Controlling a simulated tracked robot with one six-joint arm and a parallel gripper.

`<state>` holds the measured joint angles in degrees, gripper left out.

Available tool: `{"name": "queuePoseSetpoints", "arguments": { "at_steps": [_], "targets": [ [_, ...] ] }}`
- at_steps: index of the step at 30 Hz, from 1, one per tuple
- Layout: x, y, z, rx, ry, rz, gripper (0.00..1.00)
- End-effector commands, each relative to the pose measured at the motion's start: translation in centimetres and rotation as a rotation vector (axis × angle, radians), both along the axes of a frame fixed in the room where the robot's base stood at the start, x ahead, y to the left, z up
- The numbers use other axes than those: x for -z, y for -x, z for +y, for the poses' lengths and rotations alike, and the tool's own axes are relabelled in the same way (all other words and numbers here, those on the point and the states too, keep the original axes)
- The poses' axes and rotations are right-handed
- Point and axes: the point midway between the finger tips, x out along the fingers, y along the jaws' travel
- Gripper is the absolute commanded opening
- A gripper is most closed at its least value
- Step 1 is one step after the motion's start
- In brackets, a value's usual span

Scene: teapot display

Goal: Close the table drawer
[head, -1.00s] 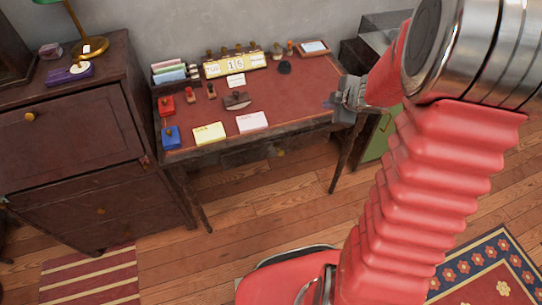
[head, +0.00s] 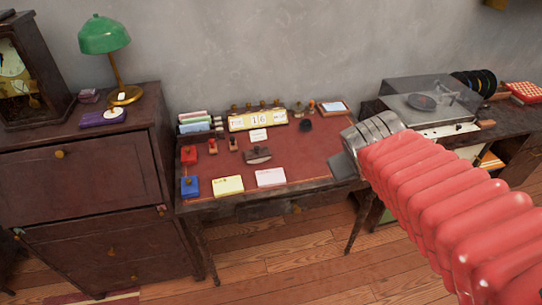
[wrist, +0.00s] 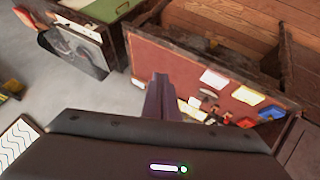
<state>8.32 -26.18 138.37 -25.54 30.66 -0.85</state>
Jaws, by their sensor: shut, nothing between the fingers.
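The table (head: 325,172) has a red top and a dark wooden frame. In the wrist view my gripper (wrist: 160,82) is shut and empty, over the table's side.
Stamps, note cards and a calendar (head: 257,120) stand on the table. A dark cabinet (head: 75,180) with a green lamp (head: 104,35) is at the left. A record player (head: 430,100) is on furniture at the right. Wooden floor (head: 290,265) is open in front.

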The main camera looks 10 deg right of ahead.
Motion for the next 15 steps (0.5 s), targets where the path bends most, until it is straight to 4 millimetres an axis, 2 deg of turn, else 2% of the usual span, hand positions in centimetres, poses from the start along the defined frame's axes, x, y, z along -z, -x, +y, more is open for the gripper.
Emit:
{"name": "queuePoseSetpoints", "arguments": {
  "at_steps": [9, 15],
  "targets": [
    [0.3, 8.3, 8.0, 0.070, -0.302, 0.075, 0.00],
    [0.6, 11.1, 11.1, 0.071, -0.407, 0.118, 0.00]
  ]
}}
